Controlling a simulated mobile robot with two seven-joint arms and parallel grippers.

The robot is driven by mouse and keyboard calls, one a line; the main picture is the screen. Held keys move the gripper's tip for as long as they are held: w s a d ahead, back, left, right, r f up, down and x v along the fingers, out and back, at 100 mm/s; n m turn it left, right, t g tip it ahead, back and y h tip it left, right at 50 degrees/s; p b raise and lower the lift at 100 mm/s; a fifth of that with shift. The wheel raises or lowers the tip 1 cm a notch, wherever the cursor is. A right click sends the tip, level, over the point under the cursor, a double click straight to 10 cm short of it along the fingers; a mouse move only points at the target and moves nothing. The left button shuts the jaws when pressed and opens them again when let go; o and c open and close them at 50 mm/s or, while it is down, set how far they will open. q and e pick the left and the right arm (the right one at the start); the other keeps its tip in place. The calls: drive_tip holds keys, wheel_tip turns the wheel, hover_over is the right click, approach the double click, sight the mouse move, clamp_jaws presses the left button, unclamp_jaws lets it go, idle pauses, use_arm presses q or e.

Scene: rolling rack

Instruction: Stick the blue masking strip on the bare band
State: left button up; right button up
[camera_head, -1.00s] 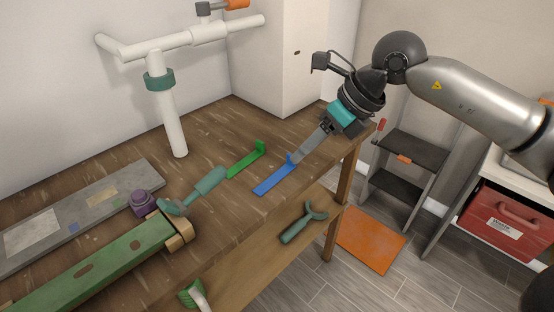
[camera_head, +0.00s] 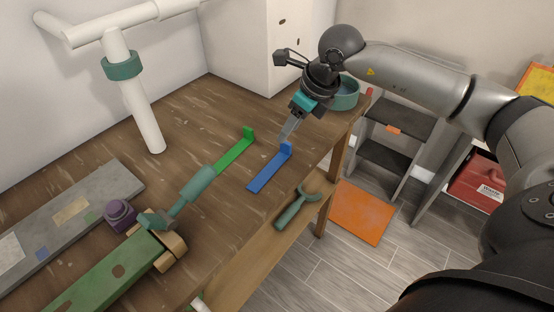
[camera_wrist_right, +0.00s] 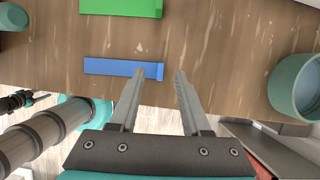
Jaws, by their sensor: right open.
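The blue strip (camera_head: 266,172) lies flat on the wooden workbench, with a small upright tab at its far end; it also shows in the right wrist view (camera_wrist_right: 110,67). My right gripper (camera_head: 286,132) is open and empty just beyond and above the tab. In the right wrist view my fingers (camera_wrist_right: 160,74) point at the strip, and the tab end appears between the fingertips; I cannot tell whether they touch. A grey board (camera_head: 108,190) with pale, tan and blue patches lies at the left. I cannot tell which surface is the bare band. My left gripper is out of view.
A green strip (camera_head: 233,154) lies beside the blue one. A teal-handled tool (camera_head: 194,187), a purple knob (camera_head: 120,215) and a green beam (camera_head: 105,275) are nearer. A white tube frame (camera_head: 143,115) stands behind. A teal bowl (camera_head: 345,94) sits at the bench's far right corner.

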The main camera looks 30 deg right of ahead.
sight(286, 142)
drive_tip(key=x, duration=0.5)
drive_tip(key=shift+s+d+f+b, duration=0.15)
drive_tip(key=shift+s+f+b, duration=0.15)
drive_tip(key=shift+f, duration=0.15)
drive_tip(key=shift+c, duration=0.3)
clamp_jaws()
idle(0.7)
